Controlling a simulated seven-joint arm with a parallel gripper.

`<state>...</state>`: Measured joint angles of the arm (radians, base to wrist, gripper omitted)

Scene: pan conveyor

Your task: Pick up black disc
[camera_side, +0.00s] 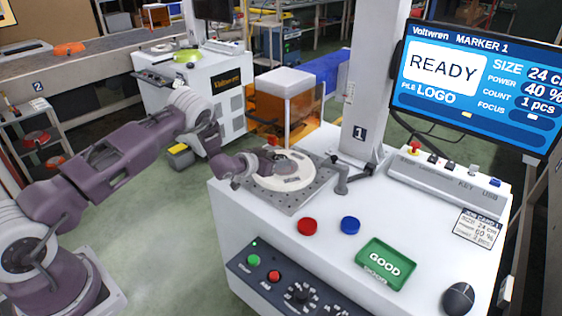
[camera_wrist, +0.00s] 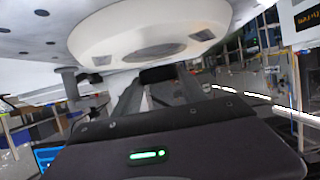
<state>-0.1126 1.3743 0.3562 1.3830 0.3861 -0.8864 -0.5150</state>
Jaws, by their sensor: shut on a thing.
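In the wrist view my gripper (camera_wrist: 158,80) has its two fingers on either side of a small black piece (camera_wrist: 158,74), which I take to be the black disc; its full outline is hidden. The fingers are shut on it. A round white fixture (camera_wrist: 150,32) with dark square pads is right by the fingertips. In the side view my gripper (camera_side: 274,156) is low over the white round fixture (camera_side: 296,183) on the marking machine. The black disc cannot be made out there.
The fixture sits on a grey perforated plate (camera_side: 311,200) on the white machine top. A column (camera_side: 370,85) and a crank-like grey arm (camera_side: 342,177) stand close by on the right.

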